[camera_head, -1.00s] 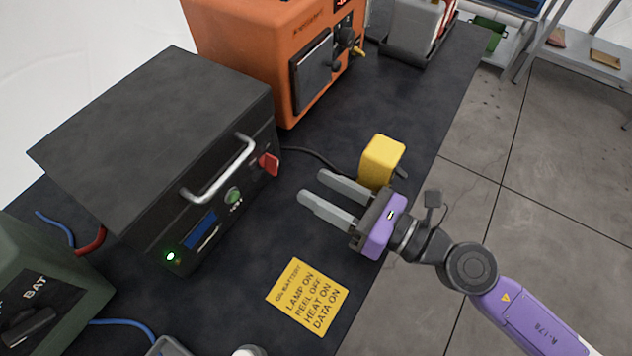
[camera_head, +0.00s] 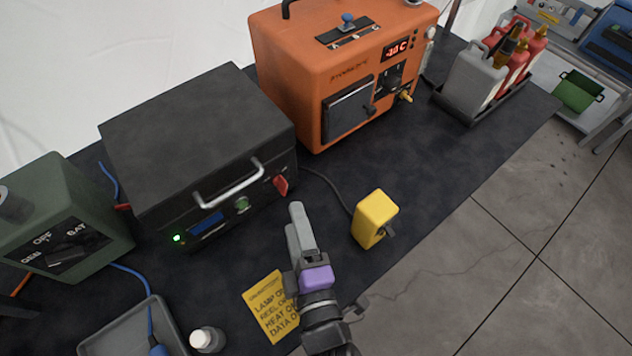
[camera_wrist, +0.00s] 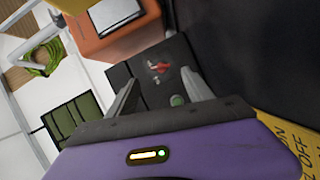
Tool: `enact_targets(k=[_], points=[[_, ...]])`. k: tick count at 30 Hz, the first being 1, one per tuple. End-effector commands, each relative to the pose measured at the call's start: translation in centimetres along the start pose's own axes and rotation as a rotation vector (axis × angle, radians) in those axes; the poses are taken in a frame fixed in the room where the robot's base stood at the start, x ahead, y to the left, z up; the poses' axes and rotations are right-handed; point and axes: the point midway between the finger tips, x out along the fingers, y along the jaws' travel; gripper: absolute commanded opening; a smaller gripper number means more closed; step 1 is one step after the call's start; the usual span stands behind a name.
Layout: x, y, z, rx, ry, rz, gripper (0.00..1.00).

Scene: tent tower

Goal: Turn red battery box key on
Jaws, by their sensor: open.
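The black box (camera_head: 195,140) on the dark bench has a silver handle, a green button (camera_head: 242,204) and a red key (camera_head: 280,186) on its front face. The key also shows in the wrist view (camera_wrist: 160,68), between and beyond the fingers. A green light glows at the box's lower left. My gripper (camera_head: 298,215) is open and empty, in front of the box's right part, with its fingers pointing at the box. It appears apart from the key. In the wrist view my gripper (camera_wrist: 161,92) has its fingers spread on both sides of the key and button.
A yellow block (camera_head: 374,218) with a cable stands to the right of my gripper. A yellow note (camera_head: 271,308) lies beside it. An orange heater (camera_head: 345,80) stands behind; a green box (camera_head: 62,215) and grey tray (camera_head: 135,330) are at left.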

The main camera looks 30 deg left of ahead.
Motion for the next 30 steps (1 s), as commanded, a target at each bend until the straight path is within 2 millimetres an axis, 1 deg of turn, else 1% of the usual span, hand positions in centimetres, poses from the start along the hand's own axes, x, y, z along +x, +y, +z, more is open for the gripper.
enact_targets(k=[1, 3, 7, 15, 18, 24, 30], points=[[0.2, 0.2, -0.6, 0.023, 0.005, -0.006, 0.6], [0.6, 0.0, -1.0, 0.04, 0.011, -0.012, 0.6], [1.8, 0.0, -1.1, 0.042, 0.012, -0.013, 0.6], [5.8, 0.0, -1.1, 0.039, 0.011, -0.012, 0.6], [7.0, -0.1, -1.1, 0.038, 0.011, -0.012, 0.6], [8.1, -0.1, -1.1, 0.038, 0.011, -0.013, 0.6], [8.1, -0.2, -1.1, 0.038, 0.011, -0.013, 0.6]])
